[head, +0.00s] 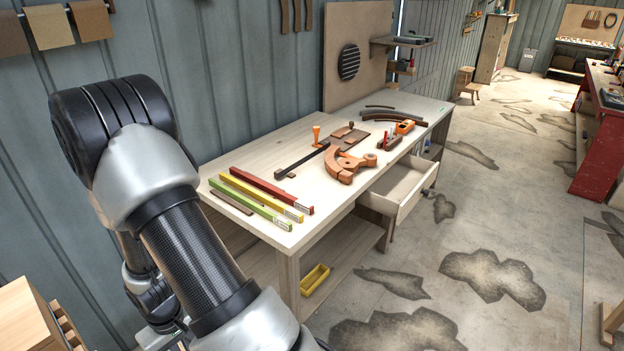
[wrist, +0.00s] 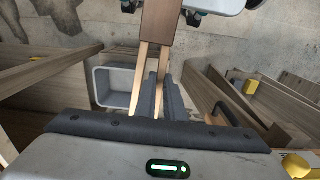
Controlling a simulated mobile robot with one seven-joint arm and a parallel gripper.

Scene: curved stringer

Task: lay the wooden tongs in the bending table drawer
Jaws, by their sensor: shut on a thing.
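The bending table (head: 300,150) stands in the middle of the head view. Its drawer (head: 402,190) is pulled out on the front side, and the part of its inside that shows looks empty. My gripper (wrist: 160,77) shows in the wrist view, with its dark fingers closed on the wooden tongs (wrist: 138,80). The tongs have two pale, slender legs and a darker brown part at the top edge of the picture, where they are cut off.
A yellow tray (head: 315,279) sits on the lower shelf. A grey bin (wrist: 115,88) and wooden boards surround the gripper's view. The floor right of the table is open.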

